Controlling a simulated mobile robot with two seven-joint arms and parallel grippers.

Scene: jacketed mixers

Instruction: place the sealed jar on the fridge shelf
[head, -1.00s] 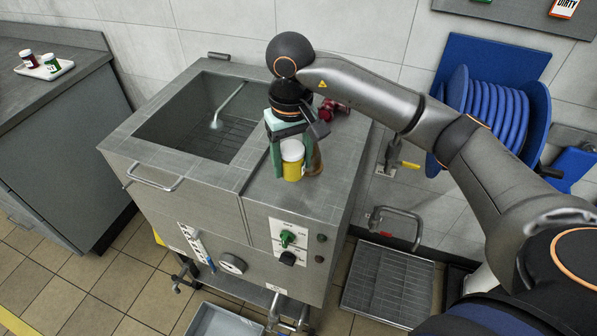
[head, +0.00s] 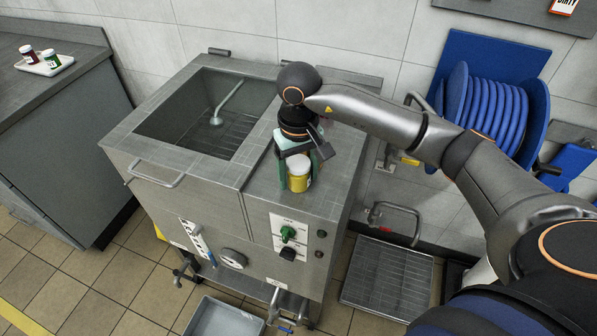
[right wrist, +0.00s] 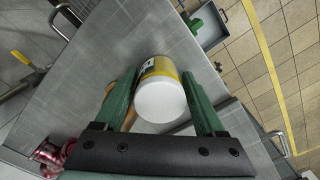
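The jar (head: 299,181) is yellow with a white lid and stands upright at the right part of the mixer's steel top. In the right wrist view the jar (right wrist: 160,98) shows its white lid towards me, between the two green fingers. My right gripper (head: 299,170) points down with a finger on each side of the jar and appears shut on it. I cannot tell whether the jar's base touches the steel top. My left gripper is not in view. No fridge shelf shows in these views.
The steel mixer (head: 180,150) has an open basin at left and knobs in front. A tray (head: 44,68) with two small jars is on the left counter. A red fitting (right wrist: 52,152) lies near the gripper. A blue hose reel (head: 495,105) hangs at right.

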